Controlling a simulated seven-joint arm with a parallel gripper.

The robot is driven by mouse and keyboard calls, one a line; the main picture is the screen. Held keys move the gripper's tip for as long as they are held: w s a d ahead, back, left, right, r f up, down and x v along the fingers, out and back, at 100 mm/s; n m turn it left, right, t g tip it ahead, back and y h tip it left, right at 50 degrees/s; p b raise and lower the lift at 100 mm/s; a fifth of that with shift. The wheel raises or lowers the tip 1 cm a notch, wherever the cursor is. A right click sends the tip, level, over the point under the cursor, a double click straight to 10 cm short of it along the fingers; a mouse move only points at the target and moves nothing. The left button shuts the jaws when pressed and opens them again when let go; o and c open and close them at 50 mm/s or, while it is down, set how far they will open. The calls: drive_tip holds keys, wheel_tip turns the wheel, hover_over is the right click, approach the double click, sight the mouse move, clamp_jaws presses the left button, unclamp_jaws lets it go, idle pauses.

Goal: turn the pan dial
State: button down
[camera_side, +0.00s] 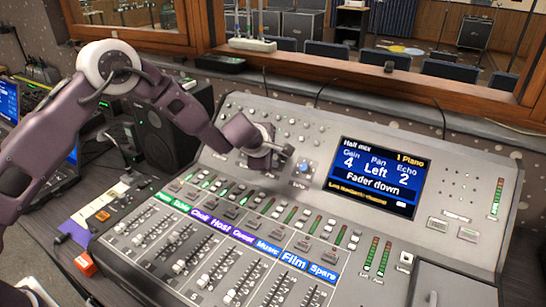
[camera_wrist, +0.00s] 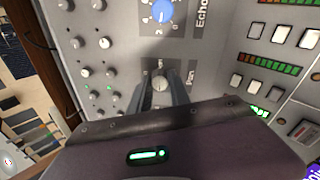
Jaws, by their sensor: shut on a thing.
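The pan dial (camera_wrist: 160,84) is a round grey knob in the wrist view, on a dark plate with a partly covered label beside it. My gripper (camera_wrist: 161,92) is shut on the dial, one finger on each side. In the side view my gripper (camera_side: 276,154) reaches down to the dial row on the sloped mixing desk, and it hides the dial there. The desk's screen (camera_side: 376,176) reads "Hall mix", "1 Piano", "Gain 4", "Pan Left", "Echo 2" and "Fader down".
A blue echo dial (camera_side: 304,167) sits just right of my gripper; it also shows in the wrist view (camera_wrist: 162,11). Small knobs, lit buttons and several faders (camera_side: 238,285) cover the desk around it. A black speaker (camera_side: 167,128) stands behind my arm.

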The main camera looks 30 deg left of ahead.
idle(0.5)
drive_tip(key=c, duration=1.2)
unclamp_jaws()
drive_tip(key=v, duration=0.7)
drive_tip(key=shift+r, duration=0.1)
